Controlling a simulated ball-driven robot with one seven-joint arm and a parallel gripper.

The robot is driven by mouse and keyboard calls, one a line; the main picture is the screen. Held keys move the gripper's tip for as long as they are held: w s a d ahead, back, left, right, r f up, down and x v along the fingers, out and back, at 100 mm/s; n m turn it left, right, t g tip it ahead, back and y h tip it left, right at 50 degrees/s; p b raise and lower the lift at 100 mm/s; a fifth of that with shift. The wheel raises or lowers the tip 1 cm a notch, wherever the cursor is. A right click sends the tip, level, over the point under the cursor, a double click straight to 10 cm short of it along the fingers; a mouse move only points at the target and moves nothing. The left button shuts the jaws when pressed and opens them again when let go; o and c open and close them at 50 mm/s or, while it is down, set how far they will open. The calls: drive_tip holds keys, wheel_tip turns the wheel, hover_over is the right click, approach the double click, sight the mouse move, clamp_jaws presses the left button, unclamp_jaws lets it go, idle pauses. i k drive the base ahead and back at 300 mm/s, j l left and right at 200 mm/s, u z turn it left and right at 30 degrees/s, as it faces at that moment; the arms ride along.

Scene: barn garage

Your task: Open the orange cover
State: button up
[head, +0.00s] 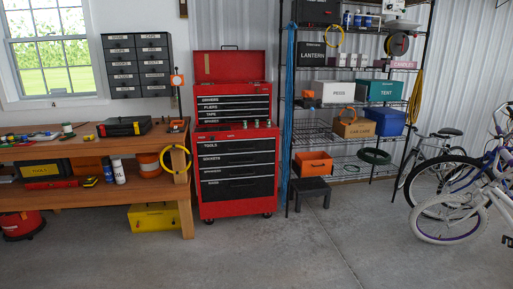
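Small orange items also show on the wall (177,81) and on the workbench end (178,125), and an orange bucket-like thing (149,164) stands on the bench's lower shelf. I cannot tell for sure which of these bears the orange cover. My gripper is not in view.
A red tool chest (237,143) with its top lid raised stands at centre. A wooden workbench (80,154) is at left. A dark step stool (311,187) stands before the wire shelves (330,138). Bicycles (450,190) fill the right. The concrete floor (310,245) in front is clear.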

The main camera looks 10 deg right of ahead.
sight(306, 93)
drive_tip(key=i+l+z, duration=0.35)
drive_tip(key=i, duration=0.5)
drive_tip(key=i+z, duration=0.35)
drive_tip(key=i, duration=0.5)
